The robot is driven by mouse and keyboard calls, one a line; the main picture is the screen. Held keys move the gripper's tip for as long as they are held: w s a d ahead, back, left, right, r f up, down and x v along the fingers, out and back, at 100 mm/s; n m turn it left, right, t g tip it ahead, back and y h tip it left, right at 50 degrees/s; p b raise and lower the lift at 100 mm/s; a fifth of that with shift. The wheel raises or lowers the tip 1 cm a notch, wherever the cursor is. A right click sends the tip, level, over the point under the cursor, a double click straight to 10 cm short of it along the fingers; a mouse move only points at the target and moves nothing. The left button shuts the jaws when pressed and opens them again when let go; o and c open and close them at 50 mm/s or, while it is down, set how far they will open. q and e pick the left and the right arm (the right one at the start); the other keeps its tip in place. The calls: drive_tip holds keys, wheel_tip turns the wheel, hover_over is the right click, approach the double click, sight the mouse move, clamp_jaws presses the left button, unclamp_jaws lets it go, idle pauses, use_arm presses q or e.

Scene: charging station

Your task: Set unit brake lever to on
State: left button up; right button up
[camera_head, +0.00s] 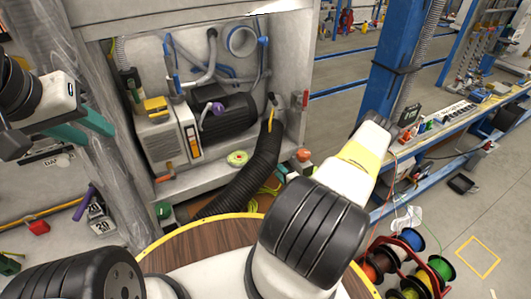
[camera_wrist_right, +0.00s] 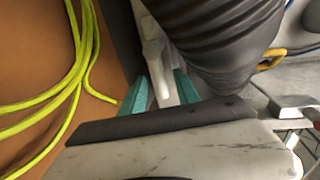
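The grey-white unit (camera_head: 165,137) stands in the open cabinet, with an orange-handled lever (camera_head: 195,150) on its front; I cannot tell for sure which lever is the brake lever. My left gripper (camera_head: 97,133) is open and empty, left of the cabinet and apart from the unit. My right gripper (camera_wrist_right: 160,86) shows in the right wrist view, its teal fingers spread on either side of a pale, narrow lever-like part (camera_wrist_right: 156,62). I cannot see that the fingers press on it. In the head view this gripper is hidden or not clearly visible.
A thick black hose (camera_head: 255,165) runs down from the cabinet; it is close beside the right gripper in the wrist view (camera_wrist_right: 225,40). Yellow-green cable (camera_wrist_right: 75,70) lies over an orange surface. A round wooden top (camera_head: 210,238) is in front of me. A blue post (camera_head: 390,70) stands right.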

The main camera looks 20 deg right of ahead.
drive_tip(key=v, duration=0.7)
drive_tip(key=shift+s, duration=0.4)
drive_tip(key=shift+s, duration=0.1)
